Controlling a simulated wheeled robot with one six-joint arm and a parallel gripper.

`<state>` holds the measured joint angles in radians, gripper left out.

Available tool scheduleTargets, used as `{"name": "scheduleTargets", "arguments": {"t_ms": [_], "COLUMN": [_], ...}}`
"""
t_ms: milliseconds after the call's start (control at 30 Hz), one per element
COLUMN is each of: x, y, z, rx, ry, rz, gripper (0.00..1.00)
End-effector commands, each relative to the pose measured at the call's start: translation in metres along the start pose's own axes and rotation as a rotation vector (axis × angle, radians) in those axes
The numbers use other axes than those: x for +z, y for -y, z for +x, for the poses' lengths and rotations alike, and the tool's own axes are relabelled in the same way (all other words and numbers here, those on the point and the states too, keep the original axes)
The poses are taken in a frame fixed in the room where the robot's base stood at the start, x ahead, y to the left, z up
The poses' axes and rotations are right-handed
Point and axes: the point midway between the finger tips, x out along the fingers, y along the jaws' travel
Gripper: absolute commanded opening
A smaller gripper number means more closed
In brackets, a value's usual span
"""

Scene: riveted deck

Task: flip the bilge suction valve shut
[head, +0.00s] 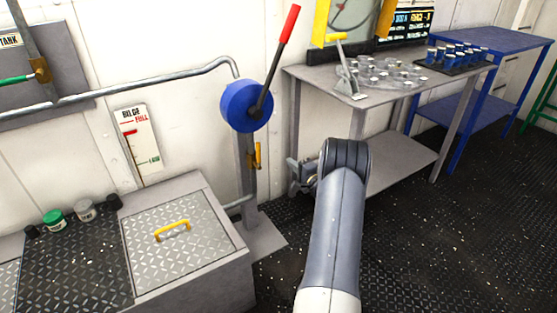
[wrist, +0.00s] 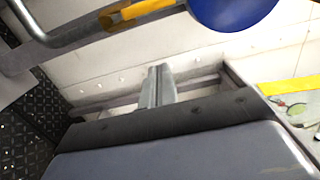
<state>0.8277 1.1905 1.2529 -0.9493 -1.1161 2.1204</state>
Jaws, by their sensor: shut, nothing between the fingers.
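A short yellow valve lever (head: 257,156) sits on the vertical pipe below a blue pump drum (head: 240,108) in the head view. The lever stands upright, roughly in line with the pipe. In the wrist view the yellow lever (wrist: 138,12) is at the top edge, lying along the pipe, with the blue drum (wrist: 228,10) beside it. My gripper (head: 298,175) is to the right of the lever and a little lower in the head view, apart from it. Its fingers (wrist: 157,82) are shut and empty in the wrist view. My wrist hides part of the gripper.
A red-handled lever (head: 276,58) rises from the drum. A green-handled valve (head: 20,78) is on the left pipe. A bilge gauge (head: 138,142) is on the wall. A hatch (head: 180,245) with a yellow handle is below. A grey bench (head: 310,78) stands right of the pump.

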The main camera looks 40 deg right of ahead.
Motion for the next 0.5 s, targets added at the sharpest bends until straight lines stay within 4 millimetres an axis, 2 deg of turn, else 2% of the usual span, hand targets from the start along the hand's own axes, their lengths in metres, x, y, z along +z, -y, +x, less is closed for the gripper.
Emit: {"name": "scheduleTargets", "arguments": {"t_ms": [500], "x": [0.001], "y": [-0.003], "z": [0.092], "rx": [-0.002], "ry": [0.002], "rz": [-0.001], "gripper": [0.00]}}
